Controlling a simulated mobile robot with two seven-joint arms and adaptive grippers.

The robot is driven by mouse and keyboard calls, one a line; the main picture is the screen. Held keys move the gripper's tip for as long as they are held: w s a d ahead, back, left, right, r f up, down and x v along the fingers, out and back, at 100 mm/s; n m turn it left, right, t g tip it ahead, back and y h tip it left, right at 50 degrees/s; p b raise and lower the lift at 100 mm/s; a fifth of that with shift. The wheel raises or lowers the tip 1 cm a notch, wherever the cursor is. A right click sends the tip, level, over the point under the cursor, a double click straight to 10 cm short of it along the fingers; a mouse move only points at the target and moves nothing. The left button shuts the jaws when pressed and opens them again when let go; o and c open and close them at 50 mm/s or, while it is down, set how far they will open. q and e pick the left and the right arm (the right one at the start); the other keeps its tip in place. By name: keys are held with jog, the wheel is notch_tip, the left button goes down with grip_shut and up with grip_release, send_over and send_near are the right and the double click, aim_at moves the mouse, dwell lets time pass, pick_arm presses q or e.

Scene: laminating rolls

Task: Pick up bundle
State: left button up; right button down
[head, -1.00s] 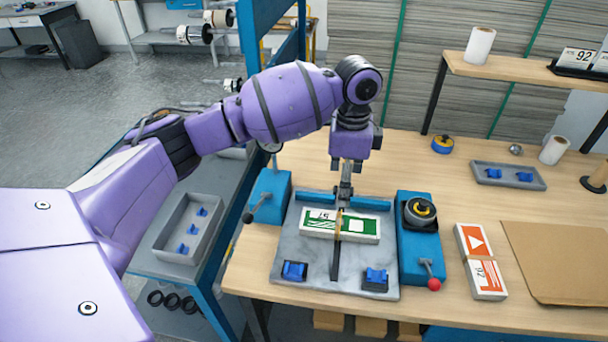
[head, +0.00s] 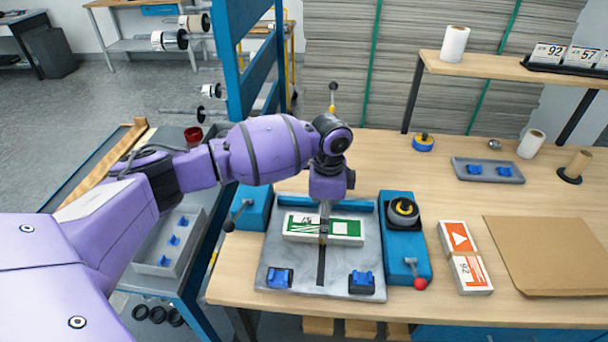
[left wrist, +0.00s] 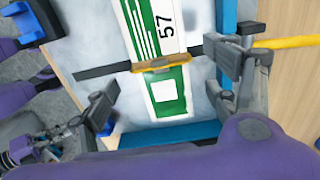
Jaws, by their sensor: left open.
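The bundle is a stack of white and green cards marked 57 (head: 345,232), lying flat on a grey bed plate (head: 345,263). In the left wrist view the bundle (left wrist: 168,98) has a yellow-orange band (left wrist: 160,63) across it. My left gripper (head: 323,232) points down over the middle of the bundle. In the left wrist view its fingers (left wrist: 165,75) are spread wide, one on each side of the bundle, with nothing between them gripped. Contact with the bundle cannot be told. My right gripper is not in view.
Blue blocks flank the bed, the right one (head: 402,240) with a red-knobbed lever. Blue clips (head: 362,278) sit at its front corners. An orange and white bundle marked 92 (head: 466,258) and a brown sheet (head: 550,255) lie to the right. A grey tray (head: 488,178) stands behind.

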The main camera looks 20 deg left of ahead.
pick_arm(q)
notch_tip(320, 180, down, 4)
jog(key=shift+w+r, duration=0.1)
jog(key=shift+r, duration=0.1)
jog(key=c, duration=1.4)
jog(key=shift+r, duration=0.1)
jog(key=shift+c, duration=0.5)
jog(key=shift+r, duration=0.15)
